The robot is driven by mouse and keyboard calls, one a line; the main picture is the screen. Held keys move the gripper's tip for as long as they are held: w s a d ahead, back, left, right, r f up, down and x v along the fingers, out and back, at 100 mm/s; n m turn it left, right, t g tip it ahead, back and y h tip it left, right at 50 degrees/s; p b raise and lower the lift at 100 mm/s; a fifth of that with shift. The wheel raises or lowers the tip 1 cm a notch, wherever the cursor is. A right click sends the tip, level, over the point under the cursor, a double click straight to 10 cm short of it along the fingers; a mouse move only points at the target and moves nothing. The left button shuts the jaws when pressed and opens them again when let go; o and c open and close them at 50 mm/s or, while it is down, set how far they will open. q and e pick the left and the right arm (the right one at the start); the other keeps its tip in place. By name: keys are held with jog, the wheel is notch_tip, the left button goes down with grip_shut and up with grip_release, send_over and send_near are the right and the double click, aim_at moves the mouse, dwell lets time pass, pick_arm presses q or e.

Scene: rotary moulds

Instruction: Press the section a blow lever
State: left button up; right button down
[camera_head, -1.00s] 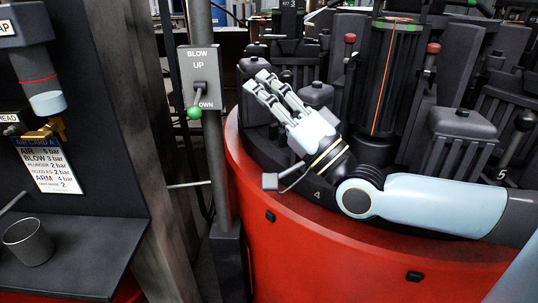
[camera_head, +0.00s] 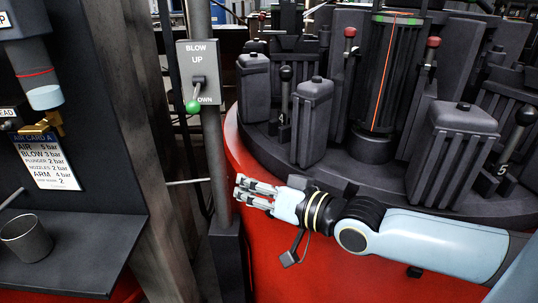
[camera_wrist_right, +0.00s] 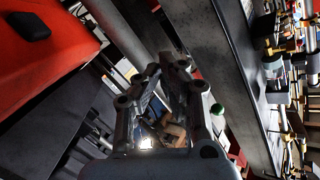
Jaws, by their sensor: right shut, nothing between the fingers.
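The blow lever (camera_head: 194,103) has a green ball knob and sits on a grey plate (camera_head: 197,55) marked BLOW, UP and DOWN, fixed to a post. The lever hangs downward, hiding part of the word DOWN. My right gripper (camera_head: 238,190) is shut and empty. It points left, below and to the right of the knob, apart from it in the head view. In the right wrist view, a green knob (camera_wrist_right: 217,109) shows just right of my right gripper's fingers (camera_wrist_right: 168,68). My left gripper is out of view.
The round red machine base (camera_head: 300,268) carries dark moulds (camera_head: 312,120) and levers with red or black knobs (camera_head: 433,42). At left, a dark shelf (camera_head: 85,250) holds a metal cup (camera_head: 27,240) below an air card (camera_head: 45,162). A thin rod (camera_head: 188,182) juts from the post.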

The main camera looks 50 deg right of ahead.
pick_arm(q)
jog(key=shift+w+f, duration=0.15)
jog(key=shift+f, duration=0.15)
pick_arm(e)
jog(key=s+f+n+g, duration=0.1)
jog(key=s+f+g, duration=0.1)
jog(key=f, duration=0.5)
jog(key=s+f+n+g+h, duration=0.1)
jog(key=s+f+g, duration=0.2)
jog(key=f, duration=0.3)
jog(key=shift+f, duration=0.4)
jog(key=shift+d, duration=0.1)
